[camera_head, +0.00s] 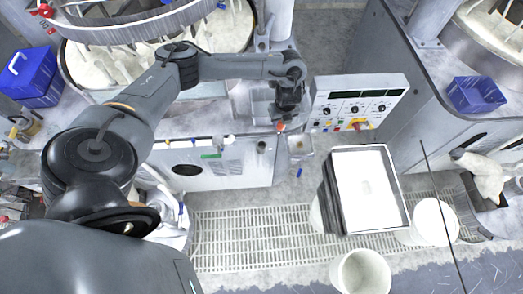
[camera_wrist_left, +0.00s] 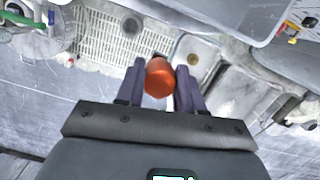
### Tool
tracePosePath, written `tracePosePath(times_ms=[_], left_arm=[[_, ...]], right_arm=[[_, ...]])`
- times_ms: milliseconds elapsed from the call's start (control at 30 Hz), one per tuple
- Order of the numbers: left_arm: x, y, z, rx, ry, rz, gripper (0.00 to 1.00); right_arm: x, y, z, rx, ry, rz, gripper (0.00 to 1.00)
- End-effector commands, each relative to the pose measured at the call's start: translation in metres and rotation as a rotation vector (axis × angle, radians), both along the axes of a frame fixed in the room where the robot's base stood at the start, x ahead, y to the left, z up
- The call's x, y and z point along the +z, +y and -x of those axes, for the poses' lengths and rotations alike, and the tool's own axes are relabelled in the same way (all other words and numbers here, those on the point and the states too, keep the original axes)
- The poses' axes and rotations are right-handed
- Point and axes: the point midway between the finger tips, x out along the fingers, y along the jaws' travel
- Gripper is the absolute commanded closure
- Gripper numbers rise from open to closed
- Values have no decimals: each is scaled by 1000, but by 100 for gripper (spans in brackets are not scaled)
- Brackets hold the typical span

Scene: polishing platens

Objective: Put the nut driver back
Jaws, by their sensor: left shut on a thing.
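My left gripper (camera_head: 284,115) is over the front edge of the machine's ledge, left of the control panel. It is shut on the nut driver (camera_head: 280,127), of which only a little orange shows in the head view. In the left wrist view, the nut driver's orange handle (camera_wrist_left: 159,78) sits between the two dark fingers of my left gripper (camera_wrist_left: 160,88), with its end towards the camera. Its shaft is mostly hidden behind the handle. My right gripper is not in view.
A control panel (camera_head: 357,106) with knobs stands just right of the gripper. A small metal tray (camera_head: 300,144) lies below it. A stack of trays (camera_head: 405,215) and white buckets (camera_head: 361,274) stand at lower right. Blue boxes (camera_head: 33,77) sit at the sides.

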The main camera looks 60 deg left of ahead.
Motion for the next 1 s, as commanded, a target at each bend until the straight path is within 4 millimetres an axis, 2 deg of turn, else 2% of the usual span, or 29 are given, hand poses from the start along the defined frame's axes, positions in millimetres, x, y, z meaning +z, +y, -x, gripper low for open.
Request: tracePosePath(times_ms=[33, 100, 167, 267, 300, 400, 533, 1000], left_arm=[[-16, 12, 13, 18, 7, -2, 100], [-27, 25, 27, 37, 6, -5, 100], [-38, 34, 38, 50, 4, -7, 100], [-71, 43, 56, 60, 3, -12, 100], [-82, 43, 57, 61, -1, -12, 100], [-98, 43, 57, 63, -5, -14, 100], [-112, 43, 58, 63, -6, -16, 100], [-148, 42, 58, 63, -5, -16, 100]], right_arm=[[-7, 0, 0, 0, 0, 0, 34], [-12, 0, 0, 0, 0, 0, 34], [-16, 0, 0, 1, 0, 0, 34], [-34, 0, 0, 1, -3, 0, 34], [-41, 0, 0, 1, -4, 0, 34], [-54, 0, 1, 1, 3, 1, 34], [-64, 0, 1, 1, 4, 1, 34], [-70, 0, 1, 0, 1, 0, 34]])
